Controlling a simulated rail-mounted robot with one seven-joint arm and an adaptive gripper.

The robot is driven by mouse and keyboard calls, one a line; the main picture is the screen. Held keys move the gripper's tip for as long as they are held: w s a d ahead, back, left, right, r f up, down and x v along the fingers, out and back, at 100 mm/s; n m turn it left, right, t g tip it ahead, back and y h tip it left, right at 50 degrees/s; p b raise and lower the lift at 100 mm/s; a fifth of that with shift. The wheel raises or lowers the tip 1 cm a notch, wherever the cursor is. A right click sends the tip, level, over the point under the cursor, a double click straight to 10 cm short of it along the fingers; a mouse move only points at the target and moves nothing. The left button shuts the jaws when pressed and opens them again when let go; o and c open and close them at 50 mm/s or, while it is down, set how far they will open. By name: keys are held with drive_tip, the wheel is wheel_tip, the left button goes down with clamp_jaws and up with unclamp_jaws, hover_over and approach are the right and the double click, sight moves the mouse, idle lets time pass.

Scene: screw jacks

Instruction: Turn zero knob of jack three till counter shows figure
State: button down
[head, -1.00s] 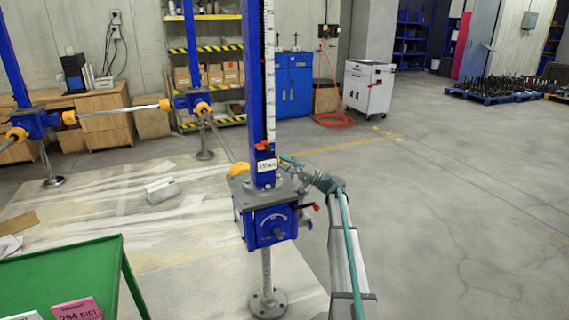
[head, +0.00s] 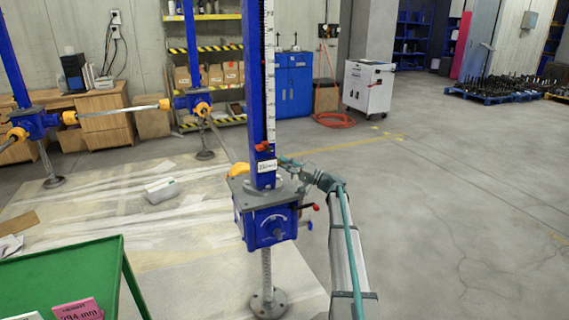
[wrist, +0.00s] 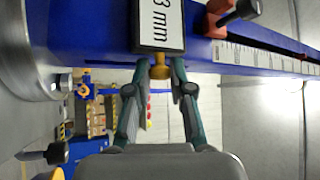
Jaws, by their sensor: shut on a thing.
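The nearest jack has a blue gearbox (head: 268,228) and a tall blue column (head: 258,80) with a white scale. Its white counter (head: 267,166) sits low on the column. In the wrist view the counter (wrist: 161,22) is cut by the top edge; "3 mm" shows, with any digits before it out of view. A small brass zero knob (wrist: 160,68) sticks out beside the counter. My gripper (wrist: 157,70) is shut on this knob, one teal finger on each side. In the head view my gripper (head: 284,161) reaches the column from the right.
A pink card (head: 78,310) reading about "294 mm" lies on a green table (head: 70,262). A red-tipped lever (head: 306,207) projects right of the gearbox, close to my arm. Two more jacks stand behind left. The floor to the right is clear.

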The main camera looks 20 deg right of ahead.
drive_tip(key=shift+w+r+m+g+h+p, duration=0.15)
drive_tip(key=shift+m+g+h+p, duration=1.25)
drive_tip(key=shift+p, duration=1.65)
drive_tip(key=shift+s+r+m+g+h+p, duration=0.15)
drive_tip(key=shift+m+g+h+p, duration=0.6)
drive_tip(key=shift+m+g+p, duration=1.8)
drive_tip(key=shift+w+r+m+g+h+p, duration=0.15)
drive_tip(key=shift+m+g+h+p, duration=1.1)
drive_tip(key=shift+p, duration=2.25)
drive_tip(key=shift+f, duration=0.1)
drive_tip(key=c, duration=1.1)
unclamp_jaws()
drive_tip(key=shift+o, duration=0.2)
drive_tip(key=v, duration=1.2)
